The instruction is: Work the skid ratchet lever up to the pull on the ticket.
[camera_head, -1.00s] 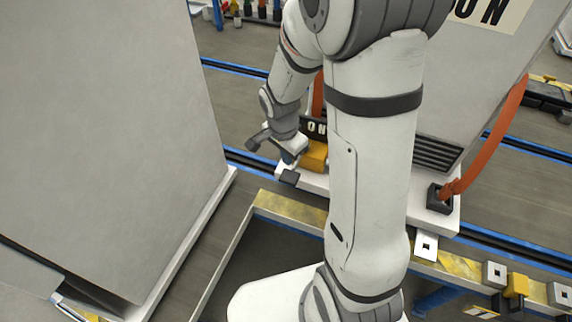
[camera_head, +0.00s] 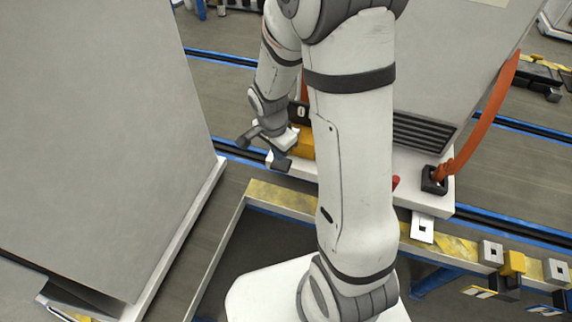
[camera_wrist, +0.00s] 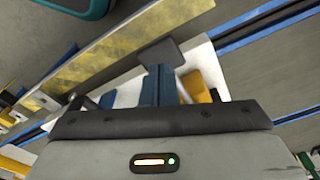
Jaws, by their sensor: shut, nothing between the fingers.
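My gripper (camera_head: 281,150) is low at the left end of the white skid, beside its yellow-orange ratchet block (camera_head: 304,143). In the wrist view the blue fingers (camera_wrist: 157,84) are together, with nothing seen between them. A dark grey flat pad (camera_wrist: 160,52), which looks like the lever's end, lies just beyond the fingertips. It shows at the skid's corner in the head view (camera_head: 282,163). I cannot tell whether the fingers touch it. The yellow-orange block in the wrist view (camera_wrist: 197,88) is partly hidden by my gripper. No readable ticket or pull value shows.
A yellow-striped bench edge (camera_head: 283,195) runs in front of the skid. A large grey cabinet (camera_head: 100,120) stands at left. A red stub (camera_head: 396,182) shows beside my arm, which hides the skid's middle.

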